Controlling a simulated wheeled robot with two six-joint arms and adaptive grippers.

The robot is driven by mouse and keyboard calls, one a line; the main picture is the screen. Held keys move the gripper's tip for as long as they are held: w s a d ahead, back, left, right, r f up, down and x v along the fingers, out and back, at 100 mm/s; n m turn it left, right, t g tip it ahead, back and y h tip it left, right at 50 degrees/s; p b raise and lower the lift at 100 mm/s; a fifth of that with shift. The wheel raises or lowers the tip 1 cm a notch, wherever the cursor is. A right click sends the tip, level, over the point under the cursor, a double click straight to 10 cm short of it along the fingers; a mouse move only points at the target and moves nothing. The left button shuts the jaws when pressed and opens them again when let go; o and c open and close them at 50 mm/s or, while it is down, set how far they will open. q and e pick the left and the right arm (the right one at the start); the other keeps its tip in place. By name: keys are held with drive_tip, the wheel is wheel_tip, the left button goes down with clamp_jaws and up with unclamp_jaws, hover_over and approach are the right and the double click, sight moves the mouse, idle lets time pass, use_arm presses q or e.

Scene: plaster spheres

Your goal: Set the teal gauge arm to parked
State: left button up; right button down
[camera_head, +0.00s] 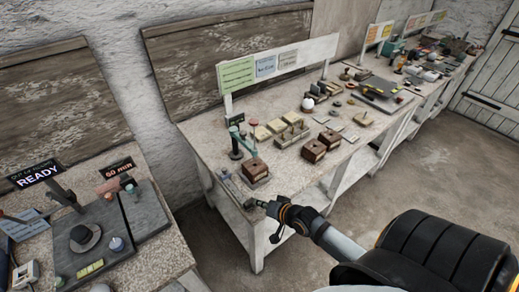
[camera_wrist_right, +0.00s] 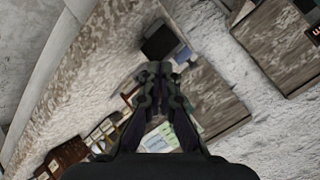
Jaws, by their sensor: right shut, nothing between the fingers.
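The teal gauge arm (camera_head: 244,139) sits on a dark post near the left end of the long bench. It reaches from the post toward the right and front, above a brown wooden block (camera_head: 255,169). A small dark sign (camera_head: 237,119) stands behind it, its text too small to read. My right gripper (camera_head: 262,204) is at the bench's near left corner, in front of the gauge arm and apart from it. In the right wrist view its fingers (camera_wrist_right: 155,70) are shut and empty. The gauge arm is not clearly made out in that view. My left gripper is not in view.
The long bench (camera_head: 203,148) holds another brown block (camera_head: 314,151), a tray of small pieces (camera_head: 291,134) and a white sphere (camera_head: 307,104). A grey strip (camera_head: 230,185) lies near its left edge. A second bench with a READY sign (camera_head: 38,174) stands at left. The floor between is open.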

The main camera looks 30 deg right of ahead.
drive_tip(key=w+d+r+m+t+h, duration=0.1)
drive_tip(key=w+d+r+m+t, duration=0.1)
drive_tip(key=d+r+m+t, duration=0.1)
drive_tip(key=w+d+r+m+t+h, duration=0.1)
drive_tip(key=w+d+r+m+t, duration=0.2)
drive_tip(key=d+r+m, duration=0.3)
drive_tip(key=d+m, duration=0.1)
drive_tip(key=d, duration=0.3)
drive_tip(key=shift+t, duration=0.4)
drive_tip(key=shift+d+f, duration=0.1)
drive_tip(key=w+a, duration=0.1)
drive_tip(key=w, duration=0.2)
drive_tip(key=w+a+b, duration=0.1)
drive_tip(key=w, duration=0.2)
drive_tip(key=w+a+b, duration=0.1)
drive_tip(key=w, duration=0.2)
drive_tip(key=shift+s+a, duration=0.25)
drive_tip(key=shift+a, duration=0.2)
drive_tip(key=shift+w, duration=0.1)
